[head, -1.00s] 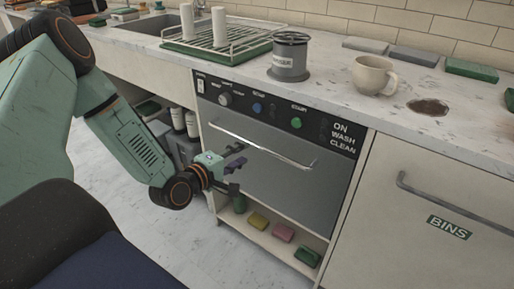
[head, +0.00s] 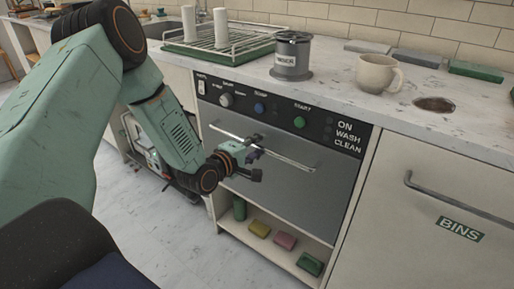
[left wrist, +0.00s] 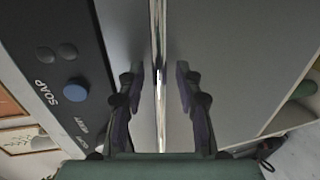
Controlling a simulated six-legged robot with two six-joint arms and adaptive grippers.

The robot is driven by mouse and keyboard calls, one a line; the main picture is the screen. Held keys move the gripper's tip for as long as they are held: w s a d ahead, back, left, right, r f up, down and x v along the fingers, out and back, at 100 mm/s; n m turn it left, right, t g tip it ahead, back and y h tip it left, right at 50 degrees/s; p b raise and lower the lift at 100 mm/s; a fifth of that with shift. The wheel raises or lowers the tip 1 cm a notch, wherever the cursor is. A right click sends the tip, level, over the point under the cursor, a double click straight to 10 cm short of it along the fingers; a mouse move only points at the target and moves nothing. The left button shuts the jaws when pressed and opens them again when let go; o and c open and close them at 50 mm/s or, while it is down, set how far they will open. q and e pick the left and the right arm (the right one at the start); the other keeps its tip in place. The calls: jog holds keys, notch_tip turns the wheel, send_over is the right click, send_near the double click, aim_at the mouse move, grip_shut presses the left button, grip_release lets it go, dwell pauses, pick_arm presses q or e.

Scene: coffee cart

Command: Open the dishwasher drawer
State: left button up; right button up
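The dishwasher drawer (head: 281,178) is a grey metal front under the counter, and it is shut. A shiny bar handle (head: 285,157) runs across its upper part. My left gripper (head: 258,158) is in front of the left part of the handle. In the left wrist view the handle (left wrist: 158,60) runs between the two open fingers of the gripper (left wrist: 159,92), with a gap on each side. Above the drawer is a black control panel (head: 270,107) with knobs and buttons. My right gripper is not in view.
A shelf below the drawer holds a yellow block (head: 259,228), a pink block (head: 285,241) and a green block (head: 310,263). On the counter stand a dish rack (head: 217,46), a grey canister (head: 291,60) and a beige mug (head: 378,74). A bin front (head: 435,210) is to the right.

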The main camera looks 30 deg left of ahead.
pick_arm(q)
jog(key=shift+a, duration=0.1)
jog(key=shift+c, duration=0.5)
jog(key=shift+c, duration=0.7)
grip_shut()
